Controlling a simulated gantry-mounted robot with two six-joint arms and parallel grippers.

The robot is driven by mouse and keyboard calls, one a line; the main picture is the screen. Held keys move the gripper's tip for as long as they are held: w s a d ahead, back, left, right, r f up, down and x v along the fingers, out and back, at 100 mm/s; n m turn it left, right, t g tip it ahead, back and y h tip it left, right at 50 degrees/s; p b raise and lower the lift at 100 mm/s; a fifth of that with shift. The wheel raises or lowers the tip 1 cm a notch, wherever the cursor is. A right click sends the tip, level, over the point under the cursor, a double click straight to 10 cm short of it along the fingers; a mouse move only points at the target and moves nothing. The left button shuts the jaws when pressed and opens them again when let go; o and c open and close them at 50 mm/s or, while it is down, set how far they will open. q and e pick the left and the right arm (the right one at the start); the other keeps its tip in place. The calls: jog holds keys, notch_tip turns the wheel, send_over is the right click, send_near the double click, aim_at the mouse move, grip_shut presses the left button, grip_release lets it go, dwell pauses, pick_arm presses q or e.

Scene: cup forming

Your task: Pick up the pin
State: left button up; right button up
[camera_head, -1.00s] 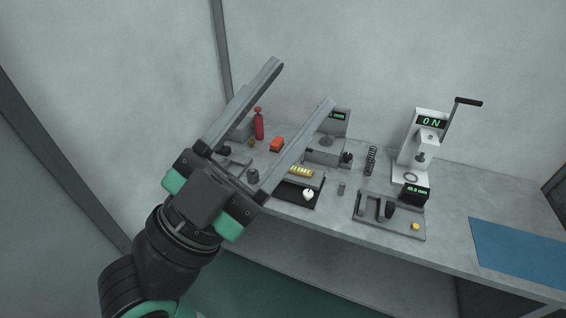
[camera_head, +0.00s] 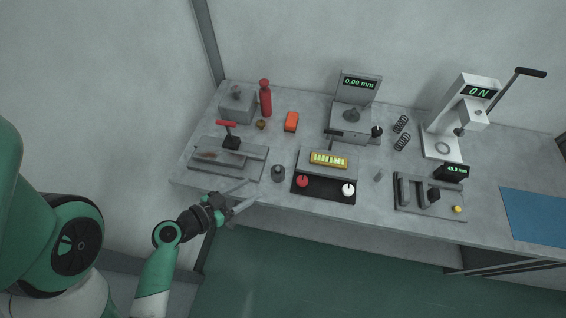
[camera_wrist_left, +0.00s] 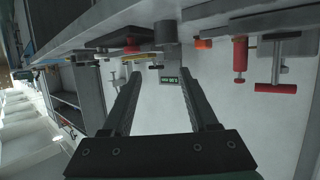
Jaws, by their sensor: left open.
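My left gripper (camera_head: 253,190) is open and empty at the table's front edge, just left of and in front of the dark piece. In the left wrist view, which looks upside down, the open fingers (camera_wrist_left: 160,78) point toward a grey cylindrical piece (camera_wrist_left: 166,33) on the table; it is apart from them. My right gripper is not in view.
A red-handled fixture (camera_head: 228,157) stands left of the dark piece. The black panel (camera_head: 324,188) has red and white knobs. A lever press (camera_head: 447,130) and blue mat (camera_head: 535,216) are right.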

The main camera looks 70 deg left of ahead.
aim_at(276, 170)
pick_arm(q)
jog(key=x, duration=0.5)
jog(key=a+p+x, duration=0.1)
jog(key=x, duration=0.5)
jog(key=shift+a, duration=0.25)
grip_shut()
